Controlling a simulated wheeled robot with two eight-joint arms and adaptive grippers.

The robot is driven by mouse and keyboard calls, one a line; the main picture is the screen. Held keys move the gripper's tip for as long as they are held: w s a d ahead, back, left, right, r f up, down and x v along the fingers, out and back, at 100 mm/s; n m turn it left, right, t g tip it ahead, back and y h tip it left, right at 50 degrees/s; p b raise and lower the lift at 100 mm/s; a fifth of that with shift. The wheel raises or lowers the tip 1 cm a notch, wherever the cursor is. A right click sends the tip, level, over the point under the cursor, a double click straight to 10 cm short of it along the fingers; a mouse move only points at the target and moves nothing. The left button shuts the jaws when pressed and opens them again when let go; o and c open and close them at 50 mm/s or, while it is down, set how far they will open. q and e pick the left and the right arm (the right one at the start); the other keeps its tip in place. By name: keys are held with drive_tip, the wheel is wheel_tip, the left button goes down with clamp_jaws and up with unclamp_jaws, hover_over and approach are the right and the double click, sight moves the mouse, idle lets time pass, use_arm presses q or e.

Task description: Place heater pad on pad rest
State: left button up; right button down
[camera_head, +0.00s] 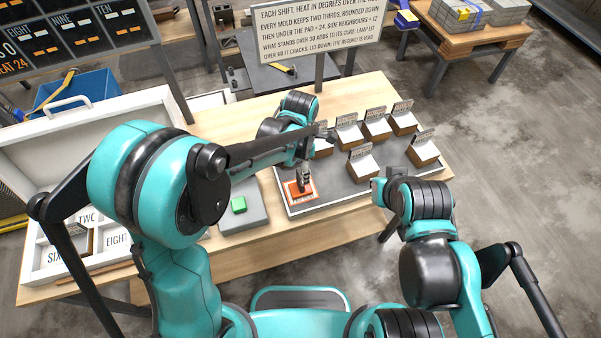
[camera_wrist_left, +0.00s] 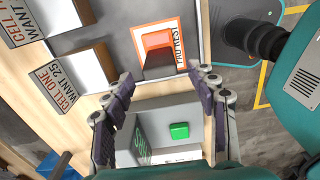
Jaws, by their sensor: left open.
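The heater pad (camera_wrist_left: 157,41) is an orange block with a dark handle, seen in the left wrist view. It sits inside the orange-and-white outline of the pad rest (camera_wrist_left: 137,42), whose lettered label is at its right side. In the head view the orange pad rest (camera_head: 300,196) is at the front left of the dark tray. My left gripper (camera_wrist_left: 160,75) is open, with its fingers apart and nothing between them; the pad lies beyond the fingertips. My right arm is bent over the table's right end; its jaws cannot be made out.
A grey box (camera_head: 252,215) with a green button (camera_head: 239,205) stands left of the tray (camera_head: 340,198). Several labelled moulds (camera_head: 362,166) stand on the tray. A white lidded case (camera_head: 95,262) is at the left. A sign (camera_head: 318,35) rises behind the table.

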use_arm(q)
wheel_tip(320, 180, up, 7)
drive_tip(key=shift+f+p, duration=0.1)
drive_tip(key=shift+p, duration=0.55)
drive_tip(key=s+a+r+m+t, duration=0.3)
drive_tip(key=s+a+m, duration=0.3)
drive_tip(key=a+m, duration=0.3)
drive_tip(key=s+a+r+m+t, duration=0.4)
drive_tip(key=s+a+m, duration=0.2)
drive_tip(key=m, duration=0.6)
drive_tip(key=shift+a+r+m, duration=0.2)
drive_tip(key=shift+a+m, duration=0.1)
drive_tip(key=shift+a, duration=1.1)
